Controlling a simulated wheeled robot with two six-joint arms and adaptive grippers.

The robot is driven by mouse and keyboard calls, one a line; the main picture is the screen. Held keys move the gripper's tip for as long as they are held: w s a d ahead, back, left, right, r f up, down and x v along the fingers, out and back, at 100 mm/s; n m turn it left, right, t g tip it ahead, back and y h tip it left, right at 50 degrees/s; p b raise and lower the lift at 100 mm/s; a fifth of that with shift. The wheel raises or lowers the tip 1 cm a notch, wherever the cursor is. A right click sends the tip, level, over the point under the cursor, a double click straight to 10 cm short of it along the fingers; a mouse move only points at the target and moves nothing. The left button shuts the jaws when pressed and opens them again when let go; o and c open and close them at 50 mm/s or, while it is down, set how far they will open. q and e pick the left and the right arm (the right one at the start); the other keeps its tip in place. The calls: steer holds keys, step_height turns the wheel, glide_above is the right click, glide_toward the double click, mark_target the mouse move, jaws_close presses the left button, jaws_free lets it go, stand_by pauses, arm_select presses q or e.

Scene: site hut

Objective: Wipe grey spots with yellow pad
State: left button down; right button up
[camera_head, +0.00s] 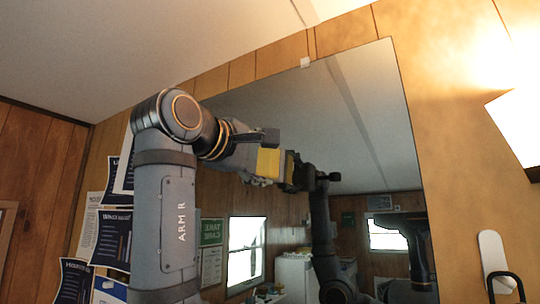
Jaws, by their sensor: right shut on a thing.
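My right gripper (262,164) reaches in on its grey arm and is shut on the yellow pad (268,162). The pad is close to the large mirror (375,110) on the wooden wall, near its left-middle part. Its reflection shows just to the right; I cannot tell whether pad and glass touch. I can make out no distinct grey spots on the glass; my arm hides part of the mirror's left side. My left gripper is not directly in view; dark arm shapes show only as reflections.
Papers and dark posters (115,240) hang on the wall left of my arm. A bright lamp (518,125) is at the upper right. A white fixture (494,255) with a dark loop is at the lower right. The window, door and white cabinet inside the mirror are reflections.

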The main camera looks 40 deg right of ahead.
steer(key=shift+v, duration=0.85)
steer(key=v, duration=0.4)
steer(key=shift+s+b, duration=0.1)
steer(key=shift+b, duration=0.3)
steer(key=b+v, duration=0.3)
steer(key=shift+b, duration=0.4)
